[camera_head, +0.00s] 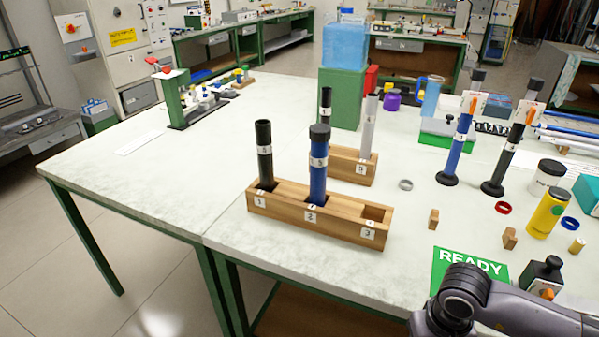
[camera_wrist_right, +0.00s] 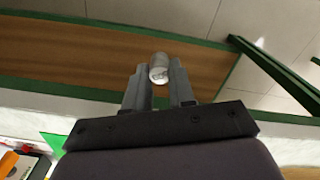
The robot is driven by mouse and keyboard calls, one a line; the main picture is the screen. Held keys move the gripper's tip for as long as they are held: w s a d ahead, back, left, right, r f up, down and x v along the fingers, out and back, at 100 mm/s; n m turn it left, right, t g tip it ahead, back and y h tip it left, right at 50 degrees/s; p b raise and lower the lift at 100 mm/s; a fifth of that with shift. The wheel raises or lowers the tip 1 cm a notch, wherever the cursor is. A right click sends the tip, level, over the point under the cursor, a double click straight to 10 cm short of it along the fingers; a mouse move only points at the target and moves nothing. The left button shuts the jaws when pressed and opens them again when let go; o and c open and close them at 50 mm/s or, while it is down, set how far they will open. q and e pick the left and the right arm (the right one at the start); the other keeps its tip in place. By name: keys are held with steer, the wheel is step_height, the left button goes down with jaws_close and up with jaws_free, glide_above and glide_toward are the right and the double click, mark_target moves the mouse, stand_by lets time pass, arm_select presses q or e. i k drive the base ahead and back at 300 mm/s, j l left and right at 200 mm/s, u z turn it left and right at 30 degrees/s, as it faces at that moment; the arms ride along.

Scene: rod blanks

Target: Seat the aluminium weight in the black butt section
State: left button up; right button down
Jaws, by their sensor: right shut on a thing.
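The black butt section (camera_head: 264,150) stands upright in the left slot, labelled 1, of the front wooden rack (camera_head: 340,225). Its top end looks open, with nothing seen above it. In the wrist view my right gripper (camera_wrist_right: 159,80) is shut on the aluminium weight (camera_wrist_right: 159,66), a short silvery cylinder held between the fingertips. The weight is not visible in the head view, where only part of my right arm shows at the bottom right, well apart from the butt section. My left gripper is not in view.
A blue section (camera_head: 318,170) with a dark top stands in slot 2; slot 3 is empty. A second wooden rack (camera_head: 350,165) behind holds a black and a grey section. Two rods on round bases (camera_head: 447,179) stand to the right. The table's left part is mostly clear.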

mark_target(264, 136)
steer(key=i+j, duration=0.15)
steer(key=j, duration=0.25)
steer(key=i+j+z, duration=0.1)
steer(key=j, duration=0.35)
steer(key=i+j, duration=0.15)
steer(key=j, duration=0.25)
